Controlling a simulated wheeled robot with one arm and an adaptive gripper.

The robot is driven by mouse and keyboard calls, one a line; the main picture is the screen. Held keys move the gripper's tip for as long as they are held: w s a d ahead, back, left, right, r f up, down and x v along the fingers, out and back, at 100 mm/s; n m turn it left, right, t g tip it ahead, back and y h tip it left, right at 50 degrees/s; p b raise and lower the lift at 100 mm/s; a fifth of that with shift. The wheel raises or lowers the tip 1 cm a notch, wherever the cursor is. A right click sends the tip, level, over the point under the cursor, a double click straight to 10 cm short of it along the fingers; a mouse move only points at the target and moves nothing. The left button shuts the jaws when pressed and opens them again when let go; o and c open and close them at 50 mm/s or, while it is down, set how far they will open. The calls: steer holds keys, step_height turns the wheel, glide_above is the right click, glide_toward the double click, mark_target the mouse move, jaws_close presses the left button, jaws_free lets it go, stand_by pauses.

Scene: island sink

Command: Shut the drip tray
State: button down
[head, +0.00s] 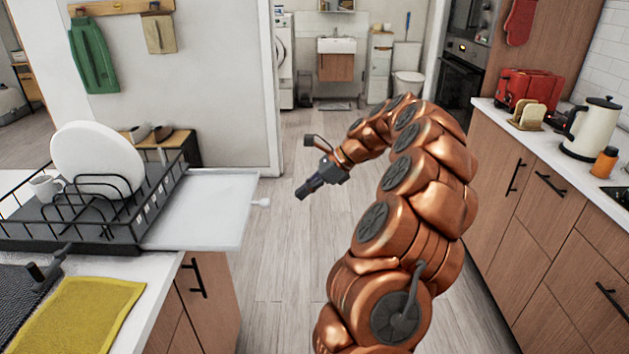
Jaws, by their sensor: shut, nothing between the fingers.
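The drip tray (207,206) is a flat white tray in the left of the head view. It sticks out to the right from under the black dish rack (88,222), past the counter's end and over the floor. A small white tab (261,203) is on its right edge. My gripper (303,192) is shut and empty, a little to the right of the tab and apart from it in the picture. It points left and down. How far it is from the tray in depth is hard to tell.
A white plate (97,163) and a cup (46,187) stand in the rack. A yellow cloth (82,314) lies on the left counter. The right counter (553,137) holds a toaster (528,88) and a kettle (592,128). The floor between the counters is free.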

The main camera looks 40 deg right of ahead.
steer(key=w+a+f+p, duration=0.1)
steer(key=w+a+f, duration=0.1)
steer(key=w+a, duration=0.2)
steer(key=shift+a+f, duration=0.2)
steer(key=shift+a, duration=0.25)
steer(key=shift+w, duration=0.1)
